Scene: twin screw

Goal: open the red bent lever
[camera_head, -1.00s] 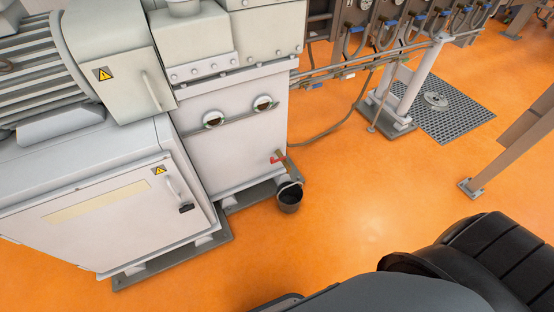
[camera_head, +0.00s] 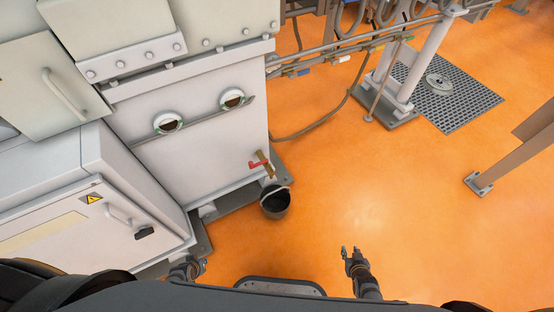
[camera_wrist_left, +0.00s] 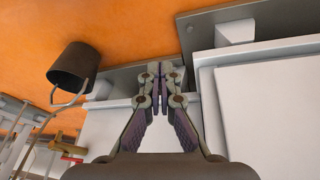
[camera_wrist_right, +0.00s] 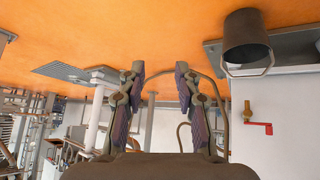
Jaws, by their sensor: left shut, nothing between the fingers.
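The red bent lever (camera_head: 257,163) sits on a small brass valve (camera_head: 268,171) low on the side of the grey machine. The lever also shows in the right wrist view (camera_wrist_right: 262,126), pointing right from the valve, and small at the lower left of the left wrist view (camera_wrist_left: 71,159). My right gripper (camera_wrist_right: 160,70) is open and empty. In the head view, it (camera_head: 350,253) is in front and to the right of the lever, apart from it. My left gripper (camera_wrist_left: 160,70) is shut and empty. In the head view, it (camera_head: 194,266) is low and left, apart from the lever.
A dark bucket (camera_head: 276,205) stands on the floor just below the valve. The grey machine (camera_head: 215,150) and a cabinet (camera_head: 80,225) fill the left. A pipe stand (camera_head: 397,105) and floor grating (camera_head: 450,95) are at the back right. The orange floor between is clear.

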